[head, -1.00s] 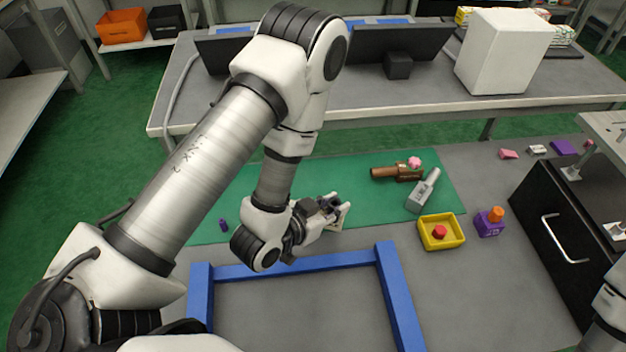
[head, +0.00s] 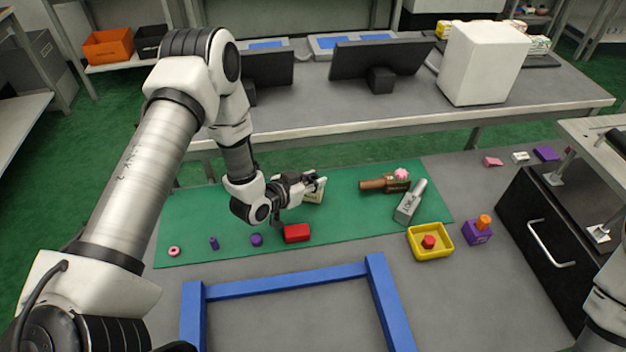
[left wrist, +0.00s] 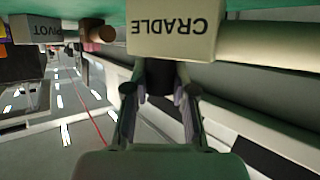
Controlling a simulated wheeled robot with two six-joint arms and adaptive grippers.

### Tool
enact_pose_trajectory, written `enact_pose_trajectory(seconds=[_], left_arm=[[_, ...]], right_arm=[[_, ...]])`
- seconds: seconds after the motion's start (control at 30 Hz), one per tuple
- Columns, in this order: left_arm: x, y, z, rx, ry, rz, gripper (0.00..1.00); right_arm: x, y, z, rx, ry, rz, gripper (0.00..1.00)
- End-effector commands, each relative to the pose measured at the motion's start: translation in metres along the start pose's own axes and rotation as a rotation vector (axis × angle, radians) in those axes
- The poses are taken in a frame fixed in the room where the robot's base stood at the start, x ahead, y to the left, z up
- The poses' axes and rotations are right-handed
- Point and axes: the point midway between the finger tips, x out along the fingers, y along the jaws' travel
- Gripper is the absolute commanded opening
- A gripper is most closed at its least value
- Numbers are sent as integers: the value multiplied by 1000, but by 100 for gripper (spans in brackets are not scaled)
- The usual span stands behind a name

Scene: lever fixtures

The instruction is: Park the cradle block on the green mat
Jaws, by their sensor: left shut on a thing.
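The cradle block (head: 316,195) is a cream block, partly hidden by my gripper in the head view. Its "CRADLE" label shows upside down in the left wrist view (left wrist: 172,32), with a pale cylinder extending to the right. My left gripper (head: 308,183) is shut on it; the fingers also show in the left wrist view (left wrist: 160,92). The block appears over the middle of the green mat (head: 200,222); I cannot tell whether it touches the mat. My right gripper is out of view.
A red block (head: 297,233), a purple piece (head: 256,240) and a pink ring (head: 173,251) lie on the mat. A brown piece (head: 372,185) and grey pivot block (head: 407,208) are at right. A yellow tray (head: 430,254) and blue frame (head: 285,279) are nearby.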

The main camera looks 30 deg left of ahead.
Motion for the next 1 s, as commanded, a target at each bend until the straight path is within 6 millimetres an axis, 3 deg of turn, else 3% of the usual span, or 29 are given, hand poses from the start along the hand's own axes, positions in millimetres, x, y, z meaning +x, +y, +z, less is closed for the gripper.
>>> enact_pose_trajectory(seconds=[0.33, 0.37, 0.4, 0.43, 0.8, 1.0], left_arm=[[3, 0, 6, 0, 3, 0, 0], [3, 0, 6, 0, 2, 0, 28], [2, 0, 5, 0, 2, 0, 42], [2, 0, 5, 0, 2, 0, 50], [-1, 0, 0, -1, 2, -1, 50], [-41, -1, 2, -8, 1, -4, 50]], right_arm=[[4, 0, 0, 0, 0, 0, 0], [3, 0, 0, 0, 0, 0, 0], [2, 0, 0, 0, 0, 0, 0], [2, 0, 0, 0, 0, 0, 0], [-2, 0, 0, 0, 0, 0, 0], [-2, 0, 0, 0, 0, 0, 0]])
